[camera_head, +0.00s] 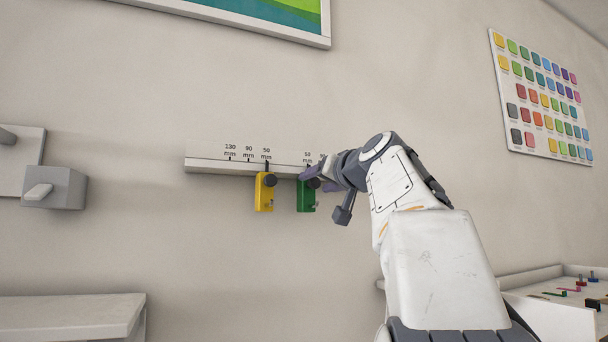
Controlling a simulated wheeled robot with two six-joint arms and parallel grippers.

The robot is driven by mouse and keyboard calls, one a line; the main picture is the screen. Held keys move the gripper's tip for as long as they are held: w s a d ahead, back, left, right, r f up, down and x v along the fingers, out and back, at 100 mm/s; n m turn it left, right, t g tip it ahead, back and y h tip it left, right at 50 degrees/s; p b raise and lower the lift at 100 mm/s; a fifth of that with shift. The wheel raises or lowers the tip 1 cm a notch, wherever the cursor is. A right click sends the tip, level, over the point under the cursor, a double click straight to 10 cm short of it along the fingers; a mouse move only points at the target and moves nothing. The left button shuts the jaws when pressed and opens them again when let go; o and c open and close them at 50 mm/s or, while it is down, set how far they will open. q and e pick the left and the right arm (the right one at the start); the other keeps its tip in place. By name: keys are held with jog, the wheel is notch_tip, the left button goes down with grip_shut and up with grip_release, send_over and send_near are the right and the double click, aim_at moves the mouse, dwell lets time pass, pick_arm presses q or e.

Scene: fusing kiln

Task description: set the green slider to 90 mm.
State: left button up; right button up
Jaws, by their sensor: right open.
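The green slider (306,198) hangs from a pale wall rail (215,165) printed with mm marks. It sits just under the 50 mm mark of the right-hand scale. The marks farther right are mostly hidden behind my right gripper (318,186). That gripper is open, at the right side of the green slider, with one dark finger across the slider's top and its dark knob. I cannot tell whether it touches the slider. My left gripper is not in view.
A yellow slider (265,192) with a dark knob hangs left of the green one, near the left scale's 50 mm mark. A grey wall box (66,190) is at the left. A shelf (70,315) is below. A colour chart (540,100) hangs at the right.

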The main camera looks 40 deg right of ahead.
jog(key=shift+x, duration=1)
jog(key=shift+c, duration=0.4)
grip_shut()
